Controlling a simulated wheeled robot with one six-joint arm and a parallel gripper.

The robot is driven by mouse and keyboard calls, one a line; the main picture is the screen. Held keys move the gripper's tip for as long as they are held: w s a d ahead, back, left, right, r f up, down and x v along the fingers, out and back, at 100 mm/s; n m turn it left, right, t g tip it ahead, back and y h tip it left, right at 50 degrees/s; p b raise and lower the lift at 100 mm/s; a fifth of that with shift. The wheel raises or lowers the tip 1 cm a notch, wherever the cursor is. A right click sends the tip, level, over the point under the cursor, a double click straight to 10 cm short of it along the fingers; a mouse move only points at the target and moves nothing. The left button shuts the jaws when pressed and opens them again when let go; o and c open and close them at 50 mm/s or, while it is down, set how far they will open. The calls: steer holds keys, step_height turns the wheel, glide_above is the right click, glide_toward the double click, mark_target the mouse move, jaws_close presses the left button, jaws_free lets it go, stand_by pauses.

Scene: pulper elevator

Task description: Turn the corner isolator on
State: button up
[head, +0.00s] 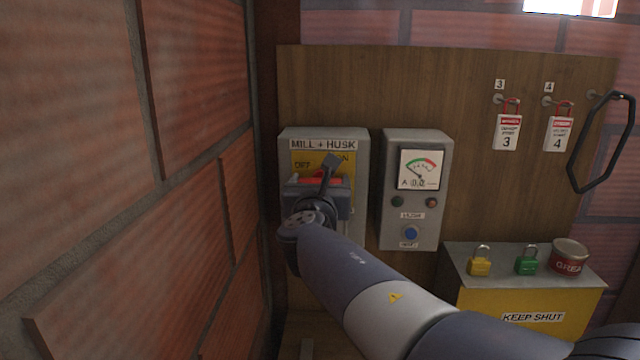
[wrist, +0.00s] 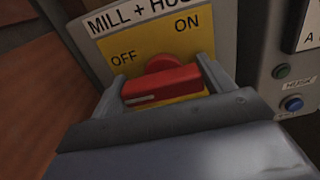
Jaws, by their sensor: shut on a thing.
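The corner isolator is a grey box (head: 350,140) labelled "MILL + HUSK", with a yellow plate (wrist: 150,45) marked OFF at left and ON at right. Its red handle (wrist: 162,84) lies roughly level, tilted slightly up at the right, with its left end below OFF. The handle also shows in the head view (head: 318,181), partly covered by my wrist. My gripper (wrist: 162,82) is at the front of the box, its two fingers on either end of the red handle, shut on it. The lower part of the box is hidden by my arm.
A grey meter box (head: 429,150) with a dial and a blue button stands close to the right. A brick wall (head: 190,200) is close on the left. A yellow cabinet (head: 475,305) carries padlocks and a red tin. Tags and a black loop (head: 573,160) hang at right.

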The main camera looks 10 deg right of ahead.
steer(key=shift+m+b, duration=0.3)
steer(key=shift+b, duration=0.05)
steer(key=m+b, duration=0.3)
steer(key=shift+d+f+m+b, duration=0.15)
steer(key=shift+m+b, duration=0.15)
steer(key=m+b, duration=0.4)
steer(key=m, duration=0.1)
steer(key=shift+s+d+b, duration=0.1)
steer(key=shift+b, duration=0.25)
steer(key=m+b, duration=0.3)
steer(key=m, duration=0.1)
steer(key=shift+d+m+b, duration=0.15)
steer(key=shift+m+b, duration=0.15)
steer(key=shift+m, duration=0.1)
steer(key=shift+m+b, duration=1.45)
steer(key=shift+m, duration=0.45)
steer(key=o, duration=1)
steer(key=shift+s, duration=0.1)
